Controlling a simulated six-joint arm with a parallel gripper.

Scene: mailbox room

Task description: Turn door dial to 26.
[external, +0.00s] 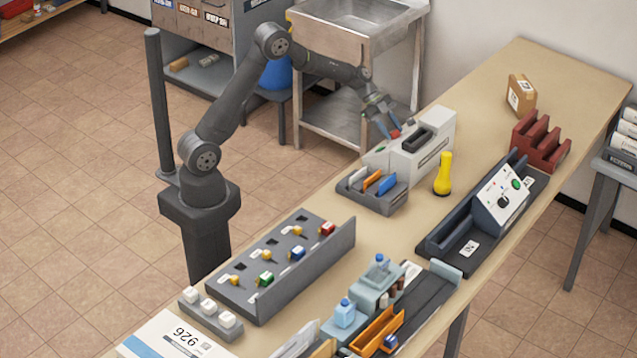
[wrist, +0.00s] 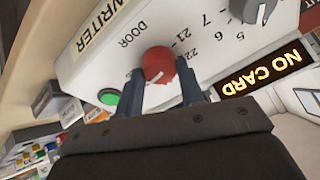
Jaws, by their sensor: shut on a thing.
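The red door dial (wrist: 158,65) sits on the white sloped panel of the card writer (wrist: 120,50), beside the word DOOR. In the wrist view, my gripper (wrist: 161,84) has one finger on each side of the dial and is shut on it. A pale mark shows on the dial's lower part, but I cannot tell which number it points to. Numbers 21 and 22 are readable to its right; others are hidden by my gripper. In the external view, my gripper (external: 387,122) is at the small red dial (external: 395,134) on the front of the white writer (external: 433,135).
A second, grey dial (wrist: 258,10) has numbers 5, 6 and 7 near it. A lit NO CARD display (wrist: 268,80) and a green button (wrist: 109,97) flank the dial. A card tray (external: 371,199) and yellow stamp (external: 443,175) stand close to the writer.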

